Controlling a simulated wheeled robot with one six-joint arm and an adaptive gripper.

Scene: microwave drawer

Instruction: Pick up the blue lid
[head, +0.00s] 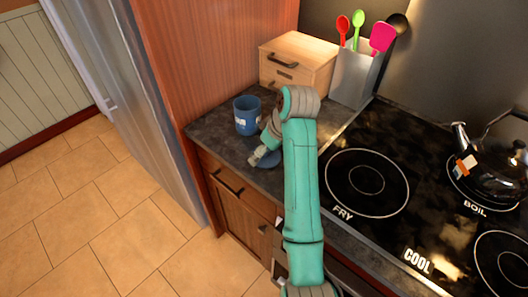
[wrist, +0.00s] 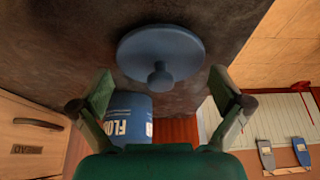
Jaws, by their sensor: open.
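The blue lid (wrist: 160,43) is a round disc with a knob (wrist: 160,76) at its centre. It lies on the dark counter. In the head view the lid (head: 267,161) is partly hidden by my gripper (head: 264,148). In the wrist view my gripper (wrist: 160,82) is open, its fingers apart on either side of the knob, with nothing between them held. I cannot tell from the pictures how far above the lid the fingertips are.
A blue canister (head: 247,119) with a label stands on the counter close behind the lid. A wooden bread box (head: 291,66) and a grey utensil holder (head: 350,78) stand at the back. A black stove (head: 415,135) with a kettle (head: 489,158) is right. A fridge (head: 127,80) is left.

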